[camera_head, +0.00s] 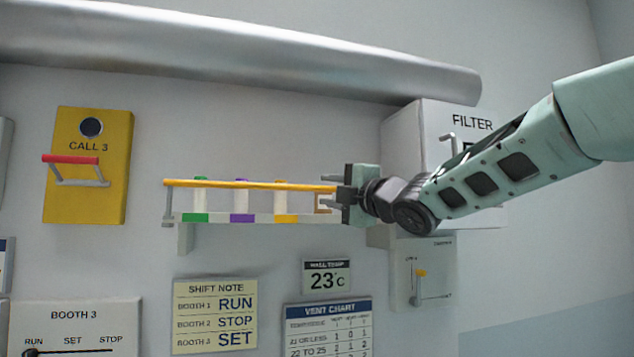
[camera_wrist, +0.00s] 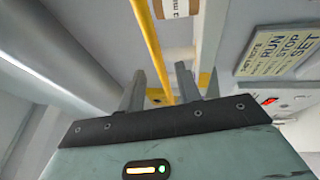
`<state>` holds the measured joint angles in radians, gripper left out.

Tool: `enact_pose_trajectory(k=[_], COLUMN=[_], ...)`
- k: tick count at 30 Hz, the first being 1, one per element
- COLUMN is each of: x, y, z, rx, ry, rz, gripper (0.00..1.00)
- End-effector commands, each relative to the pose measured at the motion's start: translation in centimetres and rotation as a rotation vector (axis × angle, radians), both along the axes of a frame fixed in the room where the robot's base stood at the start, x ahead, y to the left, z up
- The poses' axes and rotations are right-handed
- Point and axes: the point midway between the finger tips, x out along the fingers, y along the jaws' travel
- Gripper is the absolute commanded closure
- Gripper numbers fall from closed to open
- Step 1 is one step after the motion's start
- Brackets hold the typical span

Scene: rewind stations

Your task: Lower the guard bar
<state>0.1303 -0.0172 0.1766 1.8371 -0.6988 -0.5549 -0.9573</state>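The guard bar (camera_head: 250,184) is a long yellow bar running across the front of a small wall rack, near the tops of the containers there. A grey arm at its left end links it to the rack. My gripper (camera_head: 326,199) is at the bar's right end. In the wrist view the yellow bar (camera_wrist: 152,50) runs between the two spread fingers of my gripper (camera_wrist: 160,88), with gaps showing on both sides. The fingers look open and not closed on it. My gripper hides the bar's right end in the head view.
The white rack (camera_head: 215,218) holds several containers with coloured labels below. A FILTER box (camera_head: 400,140) stands close behind my gripper, and a small lever box (camera_head: 436,285) is below. A large pipe (camera_head: 250,50) runs above. A yellow CALL 3 panel (camera_head: 112,200) is at left.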

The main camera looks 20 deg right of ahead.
Motion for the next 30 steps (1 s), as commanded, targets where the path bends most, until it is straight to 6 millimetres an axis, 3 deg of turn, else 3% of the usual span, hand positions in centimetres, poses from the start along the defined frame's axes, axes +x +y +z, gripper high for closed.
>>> enact_pose_trajectory(k=[3,9,20,24,30], x=[1.9,3.7,4.2,4.1,4.1], y=[0.9,1.6,1.8,1.8,1.8], z=[0.6,0.9,0.8,0.8,0.7], rx=[0.002,0.001,0.000,0.000,0.000], ry=[0.002,0.000,0.000,0.000,-0.001], rz=[0.002,0.002,0.001,0.001,0.001], gripper=[0.66,0.66,0.66,1.00,1.00])
